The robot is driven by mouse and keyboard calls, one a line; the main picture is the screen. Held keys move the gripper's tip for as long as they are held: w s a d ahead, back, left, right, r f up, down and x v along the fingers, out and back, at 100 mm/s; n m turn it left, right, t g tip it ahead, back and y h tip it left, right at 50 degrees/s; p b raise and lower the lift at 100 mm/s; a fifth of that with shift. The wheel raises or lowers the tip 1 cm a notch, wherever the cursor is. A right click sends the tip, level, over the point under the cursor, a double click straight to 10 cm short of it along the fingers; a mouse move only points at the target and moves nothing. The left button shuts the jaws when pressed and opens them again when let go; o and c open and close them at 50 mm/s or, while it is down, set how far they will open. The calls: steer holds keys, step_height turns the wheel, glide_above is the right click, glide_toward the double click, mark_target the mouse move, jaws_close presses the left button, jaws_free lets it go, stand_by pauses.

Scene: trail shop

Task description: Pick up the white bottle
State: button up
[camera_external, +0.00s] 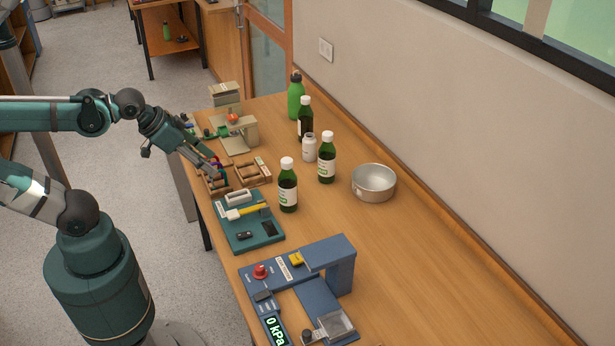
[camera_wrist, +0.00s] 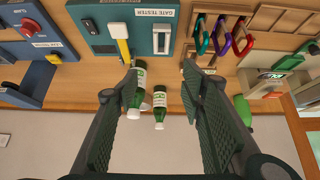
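The white bottle (camera_external: 310,148) is small and stands upright on the wooden table, among dark green bottles with white caps. In the wrist view I cannot clearly pick it out. My gripper (camera_external: 213,172) is over the left edge of the table, above the wooden trays, well to the left of the white bottle. In the wrist view my gripper's two ridged fingers (camera_wrist: 163,95) are wide apart with nothing held between them.
Dark green bottles (camera_external: 288,187) (camera_external: 327,160) (camera_external: 305,120) stand around the white bottle. A bright green bottle (camera_external: 295,97) is behind, a metal pot (camera_external: 373,183) to the right. A teal gate tester (camera_external: 255,233) and blue pressure device (camera_external: 342,267) lie in front. The right tabletop is clear.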

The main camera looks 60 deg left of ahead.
steer(key=shift+o, duration=0.6)
steer(key=shift+o, duration=0.8)
